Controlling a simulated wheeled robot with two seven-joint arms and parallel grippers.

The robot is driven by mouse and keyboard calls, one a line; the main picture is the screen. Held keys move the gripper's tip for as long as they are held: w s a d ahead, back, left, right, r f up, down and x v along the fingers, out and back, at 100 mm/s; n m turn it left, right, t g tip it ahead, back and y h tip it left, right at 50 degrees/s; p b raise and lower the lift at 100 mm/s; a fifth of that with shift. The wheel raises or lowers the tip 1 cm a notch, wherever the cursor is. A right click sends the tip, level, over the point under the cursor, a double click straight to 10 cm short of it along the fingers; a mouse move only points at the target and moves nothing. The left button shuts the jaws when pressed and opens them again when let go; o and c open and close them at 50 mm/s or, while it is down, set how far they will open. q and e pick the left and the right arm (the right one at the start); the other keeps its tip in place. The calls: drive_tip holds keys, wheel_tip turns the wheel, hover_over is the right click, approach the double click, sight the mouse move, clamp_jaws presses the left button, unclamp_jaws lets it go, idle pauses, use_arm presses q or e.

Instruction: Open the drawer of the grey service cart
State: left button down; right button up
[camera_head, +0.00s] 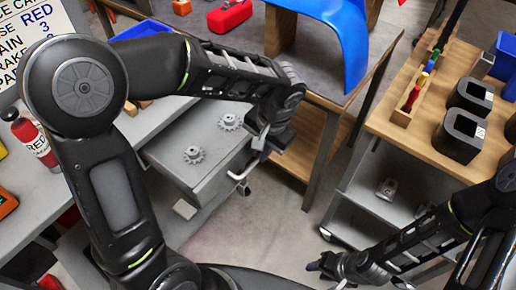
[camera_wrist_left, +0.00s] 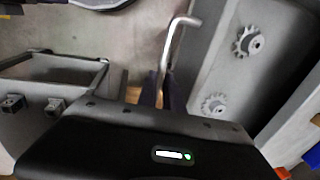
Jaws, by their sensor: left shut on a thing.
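The grey service cart (camera_head: 208,165) stands left of centre in the head view, with two metal gears on its top. Its top also shows at the right of the left wrist view (camera_wrist_left: 215,75). A bright bar handle (camera_head: 238,176) projects from the cart's right side; it also shows in the left wrist view (camera_wrist_left: 175,38). My left gripper (camera_head: 260,143) is shut on this handle, whose lower end runs between the fingers (camera_wrist_left: 160,93). No drawer gap can be made out. My right gripper (camera_head: 322,264) is low at the right, away from the cart; its finger opening is unclear.
A workbench (camera_head: 320,103) with a blue seat-like panel (camera_head: 345,40) stands behind the cart. A wooden-topped stand (camera_head: 390,120) with dark blocks and a grey lower shelf (camera_head: 405,200) is at right. A red bottle (camera_head: 33,140) stands at left. Bare floor (camera_head: 265,225) lies between cart and stand.

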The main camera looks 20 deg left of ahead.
use_arm(q)
drive_tip(key=c, duration=1.8)
unclamp_jaws()
drive_tip(key=shift+o, duration=0.2)
wheel_tip(320, 180, up, 8)
drive_tip(key=d, duration=0.1)
drive_tip(key=shift+s+d+f, duration=0.15)
drive_tip(key=shift+s+d, duration=0.05)
